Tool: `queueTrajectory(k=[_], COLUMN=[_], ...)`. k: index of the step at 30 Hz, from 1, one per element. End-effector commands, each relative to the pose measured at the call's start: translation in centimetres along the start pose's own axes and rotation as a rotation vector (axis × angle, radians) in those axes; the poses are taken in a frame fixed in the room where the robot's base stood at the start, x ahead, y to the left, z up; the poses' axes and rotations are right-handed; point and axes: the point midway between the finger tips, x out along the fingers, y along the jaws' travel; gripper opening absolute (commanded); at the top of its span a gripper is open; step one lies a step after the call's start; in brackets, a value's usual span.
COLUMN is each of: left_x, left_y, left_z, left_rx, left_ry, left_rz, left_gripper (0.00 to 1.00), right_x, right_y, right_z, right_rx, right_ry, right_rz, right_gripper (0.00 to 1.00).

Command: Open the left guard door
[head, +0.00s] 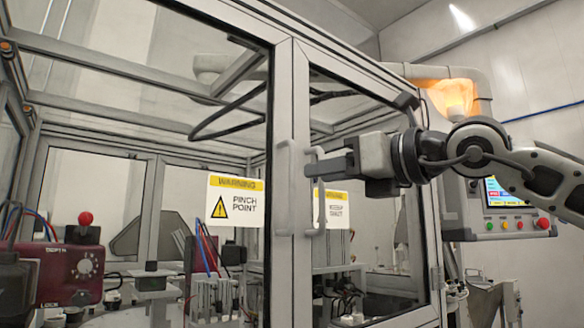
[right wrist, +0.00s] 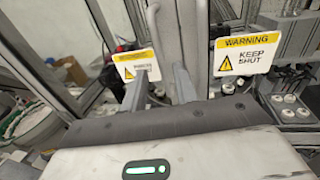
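The left guard door (head: 278,110) is a grey-framed clear panel with a yellow-and-white PINCH POINT sign (head: 235,200). It looks shut. Its vertical bar handle (head: 284,190) is on its right edge. The right door beside it has its own handle (head: 319,215) and a sign (right wrist: 245,55) reading KEEP SHUT. My right gripper (head: 308,166) reaches in from the right at the upper part of the handles. In the right wrist view its fingers (right wrist: 160,90) stand apart, with a bar seemingly between them; contact is unclear. My left gripper is out of view.
A control panel (head: 510,205) with a screen and buttons stands at the right. An amber lamp (head: 453,95) glows above it. Behind the glass are a dark red unit (head: 70,270) with a red knob, and cables and fixtures.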

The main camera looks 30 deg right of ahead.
Motion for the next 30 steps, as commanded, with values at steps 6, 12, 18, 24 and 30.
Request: queueTrajectory(k=[6,12,18,24,30], left_x=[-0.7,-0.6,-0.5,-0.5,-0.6], left_y=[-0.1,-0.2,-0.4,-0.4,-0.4], left_z=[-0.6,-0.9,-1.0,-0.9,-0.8], left_rx=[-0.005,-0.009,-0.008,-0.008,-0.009], left_ry=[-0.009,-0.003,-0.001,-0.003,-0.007], left_rz=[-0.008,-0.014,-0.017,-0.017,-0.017], left_gripper=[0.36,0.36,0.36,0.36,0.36], right_x=[4.5,6.8,7.4,7.4,7.3], right_y=[0.0,0.0,0.0,0.0,0.0], right_z=[0.2,0.1,0.0,0.0,0.0], right_rx=[0.001,0.001,0.002,0.002,0.002], right_ry=[0.005,0.001,-0.001,-0.001,-0.001], right_rz=[-0.001,-0.001,0.001,0.001,0.001], right_gripper=[0.29,0.29,0.29,0.26,0.0])
